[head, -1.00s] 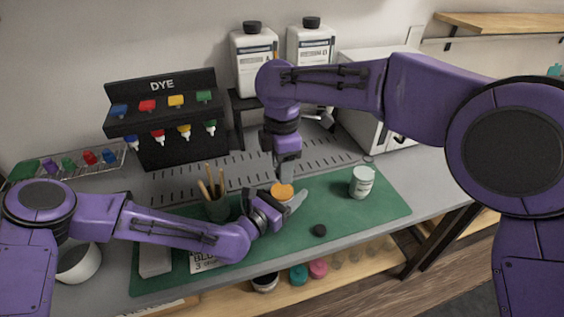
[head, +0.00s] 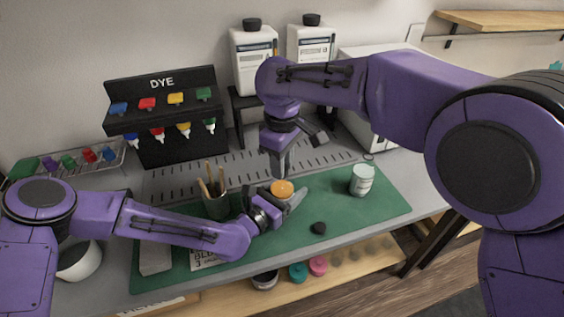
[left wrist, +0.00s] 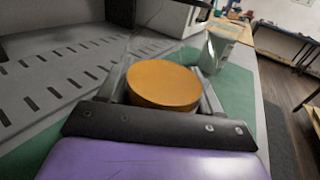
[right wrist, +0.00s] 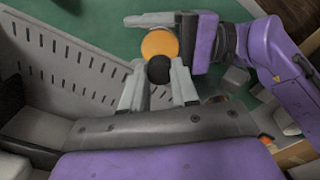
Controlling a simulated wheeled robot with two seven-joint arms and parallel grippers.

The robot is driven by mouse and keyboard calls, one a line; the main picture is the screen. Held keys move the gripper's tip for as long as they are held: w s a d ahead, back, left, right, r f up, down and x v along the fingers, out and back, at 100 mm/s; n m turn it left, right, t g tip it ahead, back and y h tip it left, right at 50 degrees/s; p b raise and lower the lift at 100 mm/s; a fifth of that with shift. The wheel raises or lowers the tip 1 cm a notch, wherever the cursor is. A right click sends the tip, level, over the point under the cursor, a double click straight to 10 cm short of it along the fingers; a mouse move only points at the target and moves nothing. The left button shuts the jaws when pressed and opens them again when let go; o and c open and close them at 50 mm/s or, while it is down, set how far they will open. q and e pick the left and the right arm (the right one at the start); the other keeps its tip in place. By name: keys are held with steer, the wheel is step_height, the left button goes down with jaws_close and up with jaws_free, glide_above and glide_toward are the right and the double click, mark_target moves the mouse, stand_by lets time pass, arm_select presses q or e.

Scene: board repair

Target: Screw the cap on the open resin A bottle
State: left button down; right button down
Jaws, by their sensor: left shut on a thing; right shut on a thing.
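My left gripper (head: 285,197) is shut around a round orange-topped thing (left wrist: 163,84) low over the green mat; its orange top (head: 282,188) shows in the head view. My right gripper (right wrist: 157,88) points down above it, shut on a small round black thing that looks like a cap (right wrist: 158,70). In the right wrist view the black thing overlaps the edge of the orange top; I cannot tell whether they touch. Two white bottles, left (head: 253,60) and right (head: 308,45), stand at the back with black caps on. Which is resin A is not readable.
A labelled white jar (head: 362,180) stands on the mat (head: 350,215) at the right. A pot of sticks (head: 215,205) stands behind my left forearm. The dye rack (head: 165,120) is at the back left.

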steer(key=c, duration=0.9)
jaws_free()
steer(key=shift+o, duration=0.2)
steer(key=shift+r, duration=2.3)
steer(key=shift+c, duration=0.3)
steer(key=shift+a+r+n, duration=0.1)
steer(key=shift+r+n, duration=0.3)
steer(key=shift+n, duration=0.2)
step_height(320, 180, up, 3)
steer(key=n, duration=0.4)
steer(key=shift+f, duration=0.15)
